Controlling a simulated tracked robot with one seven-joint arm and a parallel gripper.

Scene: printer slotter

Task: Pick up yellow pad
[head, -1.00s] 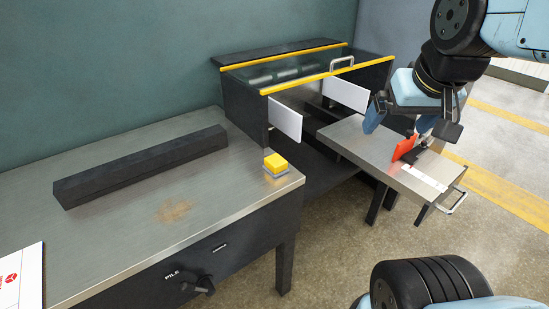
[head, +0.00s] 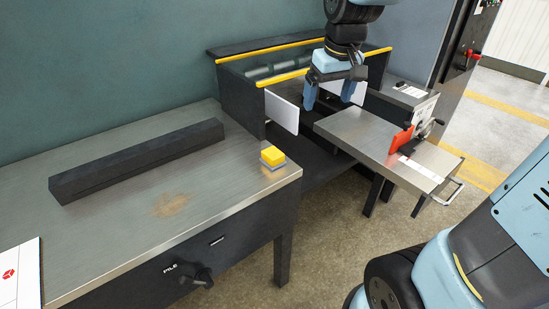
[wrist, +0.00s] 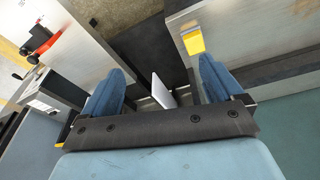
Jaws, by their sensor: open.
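The yellow pad (head: 273,155) sits on a small grey base at the right front corner of the metal worktable (head: 120,225). It also shows in the wrist view (wrist: 193,41), upper right, just beyond one fingertip in the picture. My gripper (head: 328,95) is open and empty, with its blue fingers pointing down over the printer's open front. It is to the right of the pad and apart from it. In the wrist view the two blue fingers (wrist: 160,95) are spread wide, with a white panel showing between them.
A long black bar (head: 140,158) lies across the back of the worktable. White panels (head: 282,112) stand at the printer (head: 237,95). A metal shelf (head: 350,135) with a red part (head: 401,139) juts out on the right. The worktable around the pad is clear.

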